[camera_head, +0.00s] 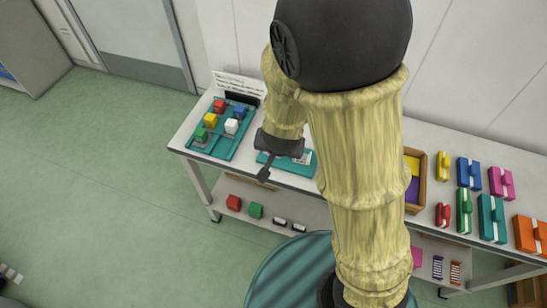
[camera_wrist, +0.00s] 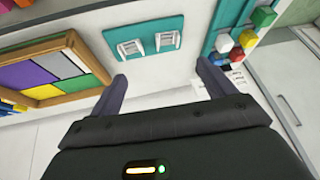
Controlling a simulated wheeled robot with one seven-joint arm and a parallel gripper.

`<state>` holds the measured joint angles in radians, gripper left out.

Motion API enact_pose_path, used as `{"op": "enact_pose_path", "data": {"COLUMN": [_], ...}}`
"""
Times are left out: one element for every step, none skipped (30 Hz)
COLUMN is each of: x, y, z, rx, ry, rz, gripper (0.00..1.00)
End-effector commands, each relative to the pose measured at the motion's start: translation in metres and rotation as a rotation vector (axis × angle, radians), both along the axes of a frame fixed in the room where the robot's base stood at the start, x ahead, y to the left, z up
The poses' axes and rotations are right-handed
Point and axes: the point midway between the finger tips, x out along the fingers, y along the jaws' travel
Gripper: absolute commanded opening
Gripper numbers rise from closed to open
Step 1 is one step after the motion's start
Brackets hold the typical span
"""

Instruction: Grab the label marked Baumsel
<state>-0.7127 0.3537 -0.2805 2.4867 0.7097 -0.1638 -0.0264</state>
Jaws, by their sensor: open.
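Two pale labels lie side by side on a teal plate (camera_wrist: 150,29) in the wrist view, the left label (camera_wrist: 131,47) and the right label (camera_wrist: 168,40). Their print is too small to read, so I cannot tell which is marked Baumsel. In the head view the teal plate (camera_head: 308,168) is partly hidden by my gripper and arm. My gripper (camera_wrist: 165,82) is open and empty, with its fingers apart beyond the plate's edge in the wrist view. In the head view my gripper (camera_head: 265,172) hangs over the table at the plate's left part.
A teal tray (camera_head: 216,147) with several coloured blocks stands left of the plate, with a white sign (camera_head: 240,84) behind it. My arm hides the table's middle. A lower shelf (camera_head: 275,207) holds small items.

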Motion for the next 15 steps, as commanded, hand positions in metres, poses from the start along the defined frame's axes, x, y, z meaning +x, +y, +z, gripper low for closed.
{"op": "enact_pose_path", "data": {"x": [0.0, 0.002, 0.002, 0.003, 0.004, 0.004, 0.004, 0.004, 0.004, 0.003, 0.002, 0.001, 0.0, -0.002, -0.004], "y": [0.01, 0.014, 0.02, 0.023, 0.027, 0.031, 0.035, 0.037, 0.042, 0.044, 0.047, 0.05, 0.053, 0.056, 0.059], "z": [-0.025, -0.032, -0.042, -0.049, -0.055, -0.064, -0.07, -0.076, -0.083, -0.088, -0.093, -0.099, -0.103, -0.107, -0.111], "rx": [-0.02, -0.03, -0.045, -0.057, -0.07, -0.089, -0.101, -0.116, -0.135, -0.15, -0.165, -0.185, -0.2, -0.214, -0.233], "ry": [-0.023, -0.04, -0.064, -0.083, -0.104, -0.132, -0.155, -0.179, -0.211, -0.236, -0.262, -0.299, -0.328, -0.359, -0.4], "rz": [-0.009, -0.022, -0.036, -0.048, -0.059, -0.074, -0.084, -0.094, -0.108, -0.118, -0.128, -0.14, -0.148, -0.158, -0.169], "gripper": [0.82, 0.82, 0.82, 0.82, 0.82, 0.82, 0.82, 0.82, 0.82, 0.82, 0.82, 0.82, 0.82, 0.82, 0.82]}}
